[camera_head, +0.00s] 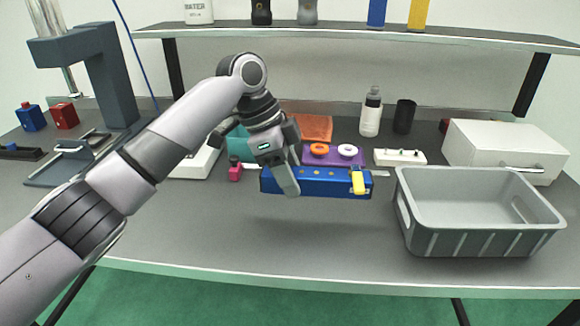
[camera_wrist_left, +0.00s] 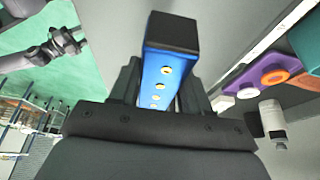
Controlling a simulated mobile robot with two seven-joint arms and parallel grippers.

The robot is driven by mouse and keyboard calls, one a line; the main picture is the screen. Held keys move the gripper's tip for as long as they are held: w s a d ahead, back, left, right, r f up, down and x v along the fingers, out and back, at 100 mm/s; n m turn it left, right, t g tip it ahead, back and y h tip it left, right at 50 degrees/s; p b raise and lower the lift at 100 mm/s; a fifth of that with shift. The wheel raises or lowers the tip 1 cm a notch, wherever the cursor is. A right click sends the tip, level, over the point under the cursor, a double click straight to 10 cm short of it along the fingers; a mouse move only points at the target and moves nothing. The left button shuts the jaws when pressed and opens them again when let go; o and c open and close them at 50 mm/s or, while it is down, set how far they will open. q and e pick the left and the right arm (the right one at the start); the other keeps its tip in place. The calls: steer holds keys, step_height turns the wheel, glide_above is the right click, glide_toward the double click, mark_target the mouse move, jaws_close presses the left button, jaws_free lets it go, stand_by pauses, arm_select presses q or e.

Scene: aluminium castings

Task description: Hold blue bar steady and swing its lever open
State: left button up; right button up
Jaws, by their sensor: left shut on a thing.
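The blue bar (camera_head: 318,185) is held level, seemingly a little above the table, in the head view. My left gripper (camera_head: 287,178) is shut on it left of its middle. The yellow lever (camera_head: 358,181) sits across the bar near its right end and hangs down over its front side. In the left wrist view the bar (camera_wrist_left: 158,75) passes between my fingers (camera_wrist_left: 155,90), with a black end and a row of brass-coloured dots; the lever is not visible there. A grey arm with a claw-like end (camera_wrist_left: 62,45), probably my right one, shows small at the upper left.
A grey bin (camera_head: 480,240) stands right of the bar, close to its lever end. Behind the bar are a purple mat (camera_head: 334,158) with rings, a white block (camera_head: 400,158) and a bottle (camera_head: 371,115). A pink piece (camera_head: 235,172) stands left. The table in front is clear.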

mark_target(297, 220)
arm_select(q)
steer(key=shift+f+b, duration=0.55)
steer(key=shift+f, duration=3.35)
steer(key=shift+r+p, duration=0.1)
steer(key=shift+p, duration=0.55)
